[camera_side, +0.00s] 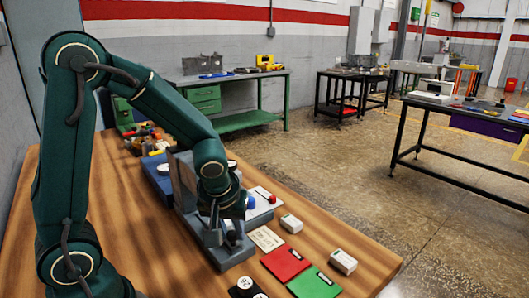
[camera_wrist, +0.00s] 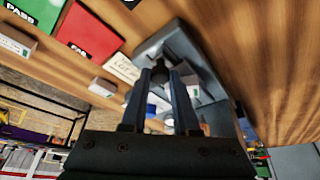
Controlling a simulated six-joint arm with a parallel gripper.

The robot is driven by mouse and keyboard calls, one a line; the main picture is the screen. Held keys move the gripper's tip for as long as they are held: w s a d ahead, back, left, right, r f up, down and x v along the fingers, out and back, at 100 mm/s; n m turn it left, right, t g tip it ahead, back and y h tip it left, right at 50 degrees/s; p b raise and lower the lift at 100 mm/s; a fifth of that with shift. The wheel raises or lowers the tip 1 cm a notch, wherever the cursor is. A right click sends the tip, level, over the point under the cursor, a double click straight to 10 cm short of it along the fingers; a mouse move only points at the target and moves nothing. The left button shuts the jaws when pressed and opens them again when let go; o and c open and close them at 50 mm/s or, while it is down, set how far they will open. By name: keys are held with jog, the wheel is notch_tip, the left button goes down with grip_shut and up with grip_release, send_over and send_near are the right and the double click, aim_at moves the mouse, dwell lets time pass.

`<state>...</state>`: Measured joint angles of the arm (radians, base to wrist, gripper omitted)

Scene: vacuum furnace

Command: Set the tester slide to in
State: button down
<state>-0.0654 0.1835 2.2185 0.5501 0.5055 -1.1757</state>
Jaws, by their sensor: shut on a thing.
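The tester (camera_side: 222,252) is a grey block with a raised back, standing on the wooden bench in the side view. Its grey body also shows in the wrist view (camera_wrist: 205,62). My gripper (camera_wrist: 161,78) is shut on a dark round knob (camera_wrist: 160,73), which looks like the handle of the tester slide. In the side view my gripper (camera_side: 232,226) is low over the tester, and the arm hides much of it. The slide's track and its exact position cannot be made out.
A red card (camera_side: 287,262) and a green PASS card (camera_side: 314,285) lie to the right of the tester. A lettered plate (camera_side: 267,239) and white boxes (camera_side: 291,223) (camera_side: 343,261) are close by. The bench front is mostly clear.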

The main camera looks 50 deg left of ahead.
jog(key=shift+a, duration=1.45)
jog(key=c, duration=0.7)
grip_release()
jog(key=shift+v, duration=2.55)
